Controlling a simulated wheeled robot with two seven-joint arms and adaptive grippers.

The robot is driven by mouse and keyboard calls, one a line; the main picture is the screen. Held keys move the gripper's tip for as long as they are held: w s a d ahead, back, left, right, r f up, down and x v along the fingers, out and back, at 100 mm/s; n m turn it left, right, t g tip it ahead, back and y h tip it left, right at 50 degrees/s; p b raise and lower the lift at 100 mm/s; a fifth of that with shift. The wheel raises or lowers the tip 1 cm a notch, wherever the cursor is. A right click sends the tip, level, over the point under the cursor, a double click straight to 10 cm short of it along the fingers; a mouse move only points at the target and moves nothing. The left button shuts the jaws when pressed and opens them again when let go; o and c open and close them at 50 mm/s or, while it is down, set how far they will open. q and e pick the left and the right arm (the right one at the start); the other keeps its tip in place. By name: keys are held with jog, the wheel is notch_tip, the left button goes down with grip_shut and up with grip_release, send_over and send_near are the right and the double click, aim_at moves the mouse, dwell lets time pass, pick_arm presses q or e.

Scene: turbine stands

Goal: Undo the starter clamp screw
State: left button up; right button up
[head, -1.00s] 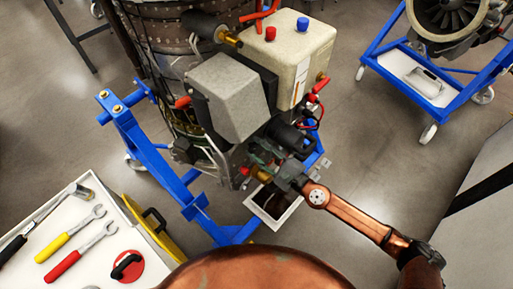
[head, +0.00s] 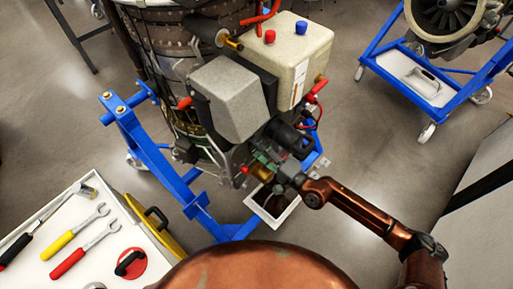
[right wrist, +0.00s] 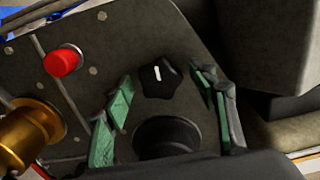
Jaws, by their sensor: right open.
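A black lobed knob (right wrist: 159,76) with a white mark, which looks like the clamp screw, sits on a dark plate (right wrist: 200,50) in the right wrist view. My right gripper (right wrist: 163,88) is open, its green-padded fingers on either side of the knob with gaps and nothing held. A dark round part (right wrist: 165,137) shows below the knob, partly cut off by my gripper's body. In the head view my right gripper (head: 268,164) is at the lower front of the engine, under a black cylindrical part (head: 284,135); the knob is hidden there. My left gripper is not in view.
In the right wrist view a red cap (right wrist: 62,61) and a brass fitting (right wrist: 28,138) lie left of the fingers. A grey box (head: 230,98) and a cream tank (head: 288,58) overhang the spot. The blue stand (head: 150,150) and a tool table (head: 75,225) are left.

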aim_at(256, 148)
jog(key=shift+o, duration=0.8)
jog(key=shift+b+v, duration=0.4)
jog(key=shift+v, duration=1.5)
jog(key=shift+s+d, duration=0.4)
jog(key=shift+d, duration=0.05)
